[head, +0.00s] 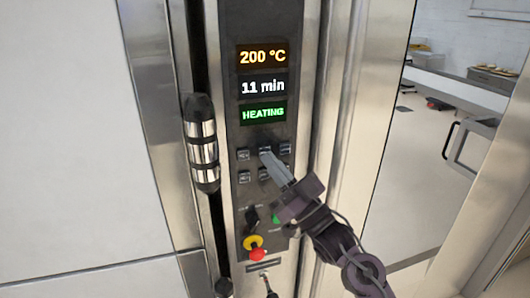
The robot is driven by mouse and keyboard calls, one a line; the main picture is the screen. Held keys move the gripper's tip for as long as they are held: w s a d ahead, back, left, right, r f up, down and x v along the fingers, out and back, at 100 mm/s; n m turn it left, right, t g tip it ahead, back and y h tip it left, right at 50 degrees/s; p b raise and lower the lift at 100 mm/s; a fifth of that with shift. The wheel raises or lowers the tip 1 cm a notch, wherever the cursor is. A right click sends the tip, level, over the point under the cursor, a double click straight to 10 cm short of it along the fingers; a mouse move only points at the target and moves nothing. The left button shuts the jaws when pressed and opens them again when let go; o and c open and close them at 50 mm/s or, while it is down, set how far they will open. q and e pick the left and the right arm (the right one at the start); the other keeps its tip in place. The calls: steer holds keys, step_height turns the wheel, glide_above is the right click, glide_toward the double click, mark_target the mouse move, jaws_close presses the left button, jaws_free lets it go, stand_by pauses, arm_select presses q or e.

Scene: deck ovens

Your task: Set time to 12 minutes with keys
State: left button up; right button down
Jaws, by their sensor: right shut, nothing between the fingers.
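The oven's control panel (225,60) stands upright in the middle of the head view. Its time display (263,87) reads "11 min". Below the displays are two rows of small keys, among them an upper left key (243,154), an upper middle key (265,150) and an upper right key (285,149). My right gripper (269,160) is shut and empty, its tips at the upper middle key and partly covering it. I cannot tell whether they touch it. The gripper hides part of the lower row. My left gripper is not in view.
Above and below the time, displays read "200 °C" (262,56) and "HEATING" (263,114). Lower on the panel are a black knob (252,219), a green button (276,218) and a red and yellow stop button (256,253). A door handle (201,143) stands out left of the panel.

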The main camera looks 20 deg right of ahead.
steer(key=shift+w, duration=0.25)
steer(key=shift+w, duration=0.4)
stand_by(0.7)
steer(key=shift+s, duration=0.85)
steer(key=shift+s+d, duration=0.1)
steer(key=shift+s, duration=2.4)
steer(key=shift+f+h, duration=0.1)
steer(key=shift+h, duration=0.2)
